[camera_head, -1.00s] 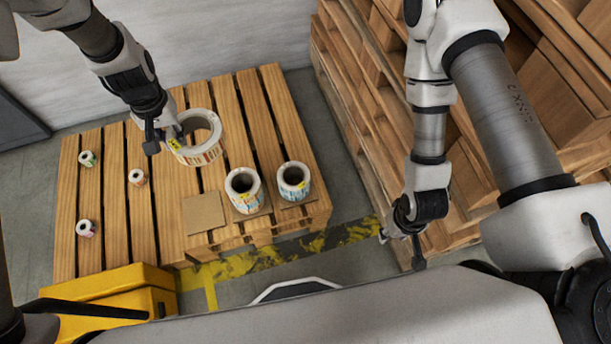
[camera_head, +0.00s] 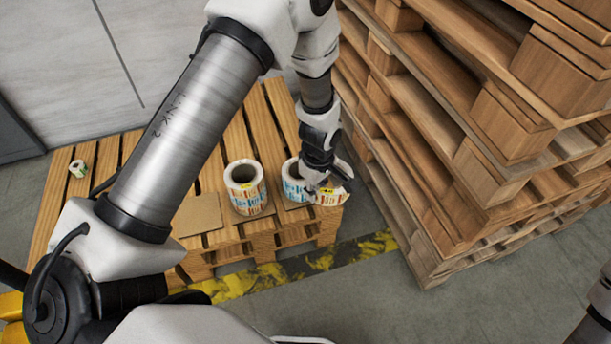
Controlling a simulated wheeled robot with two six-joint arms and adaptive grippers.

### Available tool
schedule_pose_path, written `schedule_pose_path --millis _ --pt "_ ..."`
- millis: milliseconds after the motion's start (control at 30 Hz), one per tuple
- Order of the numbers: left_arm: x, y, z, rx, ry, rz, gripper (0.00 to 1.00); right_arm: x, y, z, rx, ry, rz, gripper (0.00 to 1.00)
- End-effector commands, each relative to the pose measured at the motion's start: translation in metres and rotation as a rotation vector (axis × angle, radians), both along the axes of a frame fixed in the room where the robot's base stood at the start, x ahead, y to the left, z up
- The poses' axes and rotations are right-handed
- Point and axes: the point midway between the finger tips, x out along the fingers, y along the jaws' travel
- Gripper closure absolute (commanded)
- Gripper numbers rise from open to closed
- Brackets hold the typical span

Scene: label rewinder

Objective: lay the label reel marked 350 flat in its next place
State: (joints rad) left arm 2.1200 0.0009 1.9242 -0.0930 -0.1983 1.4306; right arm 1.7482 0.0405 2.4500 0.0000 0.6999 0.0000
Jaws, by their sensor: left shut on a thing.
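My left gripper (camera_head: 326,187) is at the right end of the pallet, shut on a white label reel with an orange-red printed band (camera_head: 333,199). The gripper and forearm cover much of this reel, and its number is not readable. A white reel with a teal band (camera_head: 292,188) stands close against its left side, partly covered; whether they touch, I cannot tell. Another reel with a dark core (camera_head: 247,188) stands upright on the pallet, further left. A bare brown card square (camera_head: 198,215) lies left of that. My right gripper is out of view.
The slatted wooden pallet (camera_head: 277,105) carries a small reel (camera_head: 78,168) at its far left. My left arm hides much of its middle. A tall pallet stack (camera_head: 450,150) rises close on the right. Yellow-black floor tape (camera_head: 300,268) runs along the front.

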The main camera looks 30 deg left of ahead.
Motion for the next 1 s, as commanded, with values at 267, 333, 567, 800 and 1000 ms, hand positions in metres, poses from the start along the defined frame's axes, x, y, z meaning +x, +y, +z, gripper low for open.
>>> schedule_pose_path --millis 267,333,567,800,1000 --pt "-0.007 0.015 -0.082 -0.018 -0.011 0.450 1.00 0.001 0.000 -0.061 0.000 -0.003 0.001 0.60" --pt "0.000 0.022 -0.083 -0.020 -0.012 0.469 1.00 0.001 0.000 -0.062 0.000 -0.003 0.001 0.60" --pt "0.046 0.074 -0.090 -0.018 -0.016 0.474 1.00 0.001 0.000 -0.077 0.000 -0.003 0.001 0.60" --pt "0.091 0.123 -0.095 -0.016 -0.014 0.470 1.00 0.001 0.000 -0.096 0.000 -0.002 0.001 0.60" --pt "0.098 0.132 -0.111 -0.015 -0.008 0.466 1.00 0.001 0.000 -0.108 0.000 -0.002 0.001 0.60"
